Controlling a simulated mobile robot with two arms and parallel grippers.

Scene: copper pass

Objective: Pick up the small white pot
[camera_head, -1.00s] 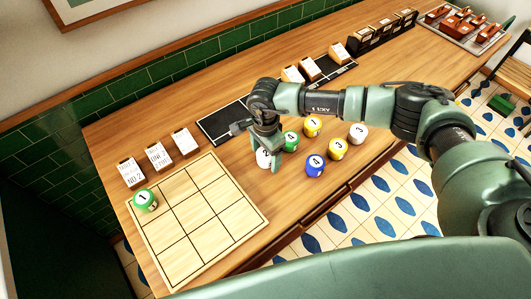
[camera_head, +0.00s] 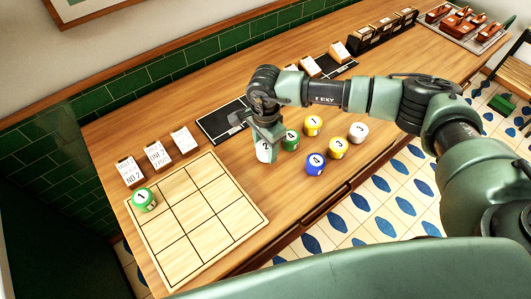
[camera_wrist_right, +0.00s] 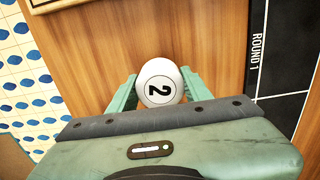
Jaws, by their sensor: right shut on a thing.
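The small white pot marked 2 (camera_head: 264,153) is between the fingers of my right gripper (camera_head: 272,150), which is shut on it. In the right wrist view the white pot (camera_wrist_right: 160,80) sits between the two green fingers, its 2 facing the camera. Whether its base touches the table is hard to tell. My left gripper is not in view.
Green (camera_head: 291,140), yellow (camera_head: 313,125) and blue (camera_head: 315,164) numbered pots stand close to the right of the gripper. A wooden grid board (camera_head: 190,240) lies at left with a green pot (camera_head: 144,200) on one corner square. A black mat (camera_head: 218,125) lies behind.

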